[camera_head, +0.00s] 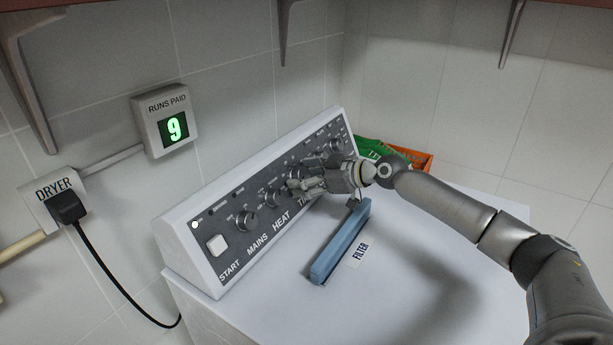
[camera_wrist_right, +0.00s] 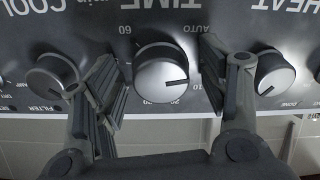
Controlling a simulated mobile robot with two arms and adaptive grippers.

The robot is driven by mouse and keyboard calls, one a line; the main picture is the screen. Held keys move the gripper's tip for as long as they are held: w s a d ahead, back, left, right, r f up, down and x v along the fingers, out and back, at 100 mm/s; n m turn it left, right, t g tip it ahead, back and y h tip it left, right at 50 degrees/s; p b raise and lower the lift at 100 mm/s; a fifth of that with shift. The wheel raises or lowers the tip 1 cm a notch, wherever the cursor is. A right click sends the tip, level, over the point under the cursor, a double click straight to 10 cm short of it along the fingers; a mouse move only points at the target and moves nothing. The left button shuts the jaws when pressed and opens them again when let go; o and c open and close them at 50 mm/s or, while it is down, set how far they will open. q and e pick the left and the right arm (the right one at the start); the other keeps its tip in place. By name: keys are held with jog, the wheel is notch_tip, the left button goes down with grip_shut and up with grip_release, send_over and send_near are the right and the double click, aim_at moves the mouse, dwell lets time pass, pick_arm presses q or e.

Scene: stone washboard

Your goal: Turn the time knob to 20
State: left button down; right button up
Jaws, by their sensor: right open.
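The time knob (camera_wrist_right: 162,75) is a round silver knob under the upside-down "TIME" label in the right wrist view. Its dark pointer line runs toward the picture's right, slightly down. The dial's "20" mark is printed just below the knob, and "AUTO" and "60" are above it. My right gripper (camera_wrist_right: 166,85) is open, with one finger on either side of the time knob; I cannot tell whether they touch it. In the head view the right gripper (camera_head: 293,185) is at the control panel (camera_head: 228,199) and partly hides this knob. My left gripper is not in view.
The heat knob (camera_wrist_right: 273,74) and another knob (camera_wrist_right: 52,76) flank the fingers closely. A blue filter bar (camera_head: 341,241) lies on the white dryer top (camera_head: 420,280) below my right arm. An orange crate (camera_head: 424,160) stands behind. A "RUNS PAID" display (camera_head: 173,128) reads 9.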

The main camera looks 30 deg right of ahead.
jog(key=c, duration=1)
jog(key=m+p, duration=0.2)
jog(key=m, duration=0.2)
jog(key=shift+s+a+r+p, duration=0.1)
jog(key=shift+r+p, duration=0.05)
jog(key=shift+p, duration=0.15)
jog(key=m+p, duration=0.2)
jog(key=m, duration=0.1)
jog(key=shift+m+p, duration=0.4)
jog(key=m+p, duration=0.4)
jog(key=m, duration=0.1)
jog(key=shift+a+r+h+p, duration=0.1)
jog(key=shift+r+h+p, duration=0.05)
jog(key=shift+h+p, duration=0.25)
jog(key=shift+m+p, duration=1.2)
jog(key=shift+m, duration=0.5)
